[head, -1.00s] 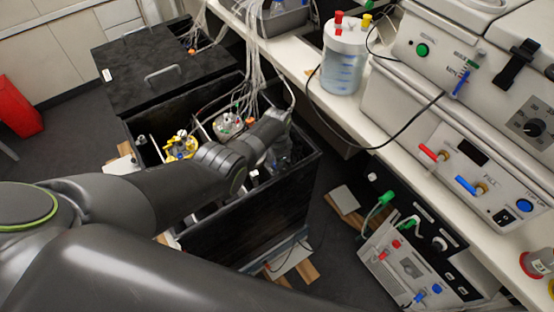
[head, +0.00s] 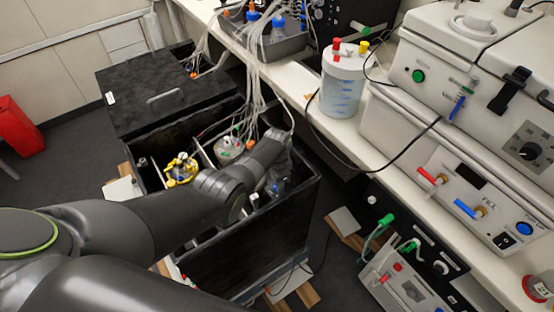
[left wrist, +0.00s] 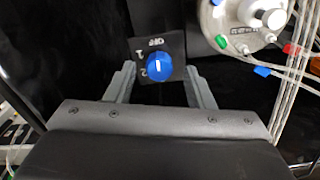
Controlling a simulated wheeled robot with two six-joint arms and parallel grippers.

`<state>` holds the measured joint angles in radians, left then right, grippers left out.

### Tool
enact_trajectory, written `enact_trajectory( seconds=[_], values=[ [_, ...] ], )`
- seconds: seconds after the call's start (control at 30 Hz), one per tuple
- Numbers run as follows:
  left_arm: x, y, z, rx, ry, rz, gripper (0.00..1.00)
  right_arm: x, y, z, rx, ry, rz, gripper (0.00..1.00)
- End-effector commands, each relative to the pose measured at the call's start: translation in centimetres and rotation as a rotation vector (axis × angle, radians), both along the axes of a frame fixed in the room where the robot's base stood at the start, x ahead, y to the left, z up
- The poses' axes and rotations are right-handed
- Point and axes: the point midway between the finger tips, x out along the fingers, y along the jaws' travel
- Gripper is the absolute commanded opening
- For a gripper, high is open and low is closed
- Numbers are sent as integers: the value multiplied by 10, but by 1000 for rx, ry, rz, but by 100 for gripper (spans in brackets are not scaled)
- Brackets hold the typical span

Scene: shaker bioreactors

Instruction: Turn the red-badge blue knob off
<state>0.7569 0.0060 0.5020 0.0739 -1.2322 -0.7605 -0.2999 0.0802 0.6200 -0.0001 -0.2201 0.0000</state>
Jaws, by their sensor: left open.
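In the left wrist view a round blue knob (left wrist: 160,66) sits on a dark square plate (left wrist: 176,46) marked OFF, 1 and 2. A short white mark on the knob points roughly up in the picture, toward the OFF side. No red badge shows there. My left gripper (left wrist: 160,74) is open, with one finger on each side of the knob; whether the fingers touch it I cannot tell. In the head view my left arm reaches into the open black box (head: 245,245) and hides the knob. My right gripper is in neither view.
Beside the knob, a metal vessel lid (left wrist: 243,22) carries ports and several tubes. The box also holds a vessel with a yellow fitting (head: 181,168). A black lid with a handle (head: 165,90) lies behind. A bench with a bottle (head: 342,82) runs along the right.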

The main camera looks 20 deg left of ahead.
Motion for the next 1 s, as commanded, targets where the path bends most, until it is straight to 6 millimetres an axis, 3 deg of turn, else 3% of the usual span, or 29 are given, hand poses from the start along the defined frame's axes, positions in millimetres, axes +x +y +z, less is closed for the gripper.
enact_trajectory(
  seconds=[0.1, 0.47, 0.8, 1.0],
  values=[
    [0, 0, 23, 0, -3, 0, 48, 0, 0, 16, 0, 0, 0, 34],
    [0, 0, 77, 0, -3, 1, 48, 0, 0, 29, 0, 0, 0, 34],
    [0, 0, 131, 0, -3, 0, 48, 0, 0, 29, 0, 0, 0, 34],
    [0, 0, 154, 0, -3, 0, 48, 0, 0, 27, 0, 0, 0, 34]
  ],
)
